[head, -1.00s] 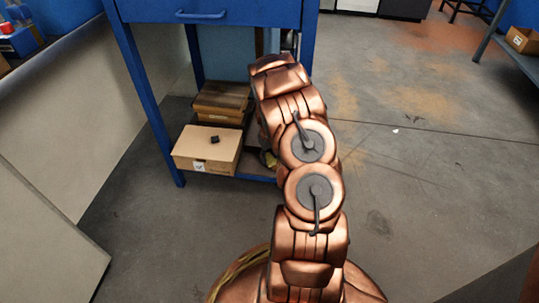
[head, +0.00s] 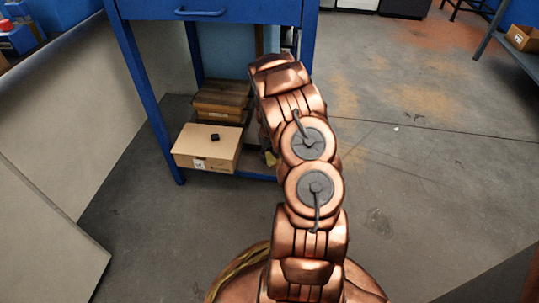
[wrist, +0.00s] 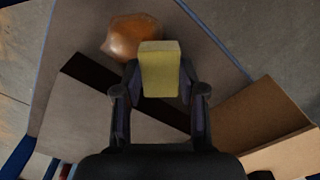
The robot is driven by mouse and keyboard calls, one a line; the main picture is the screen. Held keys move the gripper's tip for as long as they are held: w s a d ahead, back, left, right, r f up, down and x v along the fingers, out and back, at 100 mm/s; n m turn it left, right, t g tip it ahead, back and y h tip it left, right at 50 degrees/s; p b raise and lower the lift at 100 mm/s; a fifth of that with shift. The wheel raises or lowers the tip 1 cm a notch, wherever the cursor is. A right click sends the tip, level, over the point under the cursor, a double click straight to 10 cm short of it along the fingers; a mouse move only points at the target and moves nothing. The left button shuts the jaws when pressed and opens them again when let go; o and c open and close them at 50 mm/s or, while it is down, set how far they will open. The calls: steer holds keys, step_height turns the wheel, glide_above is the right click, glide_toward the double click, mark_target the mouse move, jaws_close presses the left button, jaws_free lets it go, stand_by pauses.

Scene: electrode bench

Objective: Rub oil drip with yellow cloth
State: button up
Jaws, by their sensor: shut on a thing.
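The yellow cloth (wrist: 160,70) shows in the wrist view as a thick, block-like pad. My gripper (wrist: 160,88) is shut on it, one finger on each side. A glossy orange-brown patch, which looks like the oil drip (wrist: 132,36), lies on the grey-brown shelf (wrist: 85,125) just beyond the cloth and to its left. The cloth's far edge appears close to the patch; I cannot tell if they touch. In the head view a small yellow bit, probably the cloth (head: 270,158), shows beside my arm at the lower shelf. My arm hides the gripper and the drip there.
A cardboard box (head: 207,153) with a small black thing (head: 215,137) on it stands at the shelf's left. Another box (head: 221,103) stands behind it. The blue bench legs (head: 150,105) and drawer (head: 215,12) frame the shelf. Open floor (head: 430,190) lies to the right.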

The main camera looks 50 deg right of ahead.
steer(key=shift+f, duration=0.75)
stand_by(0.3)
